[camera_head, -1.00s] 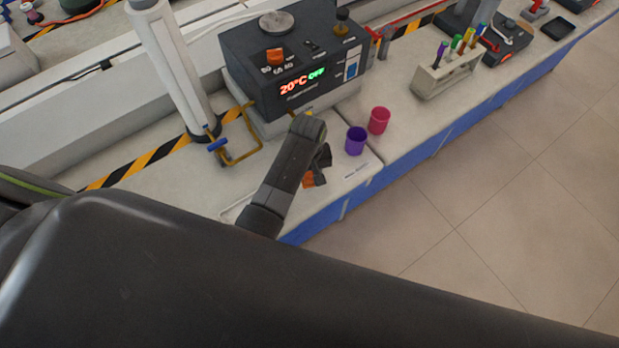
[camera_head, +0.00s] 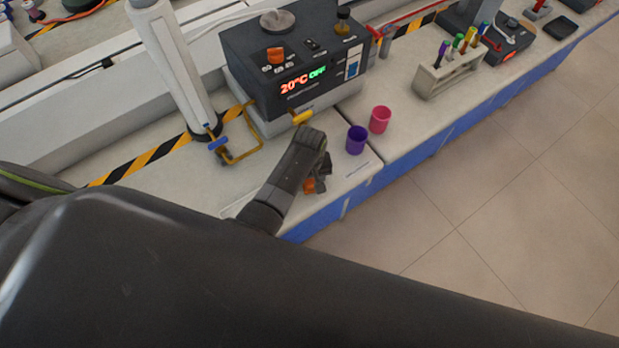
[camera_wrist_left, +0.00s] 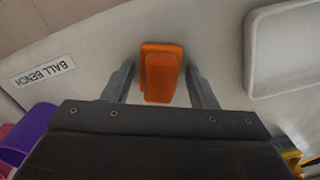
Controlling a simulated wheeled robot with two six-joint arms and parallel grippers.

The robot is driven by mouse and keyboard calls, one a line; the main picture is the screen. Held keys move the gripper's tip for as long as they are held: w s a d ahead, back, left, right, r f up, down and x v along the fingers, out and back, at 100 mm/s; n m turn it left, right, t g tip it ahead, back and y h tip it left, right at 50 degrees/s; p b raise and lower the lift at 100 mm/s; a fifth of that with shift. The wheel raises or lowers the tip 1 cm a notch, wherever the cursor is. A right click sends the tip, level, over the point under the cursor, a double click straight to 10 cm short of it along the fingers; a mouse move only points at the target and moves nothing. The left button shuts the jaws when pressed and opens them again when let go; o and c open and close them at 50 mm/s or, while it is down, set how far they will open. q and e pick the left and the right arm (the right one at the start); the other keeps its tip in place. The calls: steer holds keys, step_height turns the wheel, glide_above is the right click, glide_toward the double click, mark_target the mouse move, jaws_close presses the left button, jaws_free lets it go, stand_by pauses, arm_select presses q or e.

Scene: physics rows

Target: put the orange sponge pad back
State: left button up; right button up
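The orange sponge pad (camera_wrist_left: 160,75) lies on the pale bench top in the left wrist view, between the two fingers of my left gripper (camera_wrist_left: 160,68). Gaps show on both sides of the pad, so the fingers are open and not clamped on it. In the head view, the left gripper (camera_head: 323,175) points down at the bench near its front edge, and part of the pad (camera_head: 309,186) shows beside it. I cannot tell the fingers' exact height above the bench. My right gripper is in neither view.
A purple cup (camera_head: 357,140) and a pink cup (camera_head: 380,119) stand right of the gripper. A dark heater box (camera_head: 297,75) stands behind, with a yellow part (camera_head: 303,117) in front. A white tray-like piece (camera_wrist_left: 288,50) lies beside the pad. A "BALL BENCH" label (camera_wrist_left: 41,66) is opposite.

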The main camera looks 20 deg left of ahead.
arm_select(q)
steer(key=shift+o, duration=0.3)
steer(key=shift+r, duration=0.1)
steer(key=shift+r, duration=0.6)
step_height(320, 180, up, 11)
stand_by(0.4)
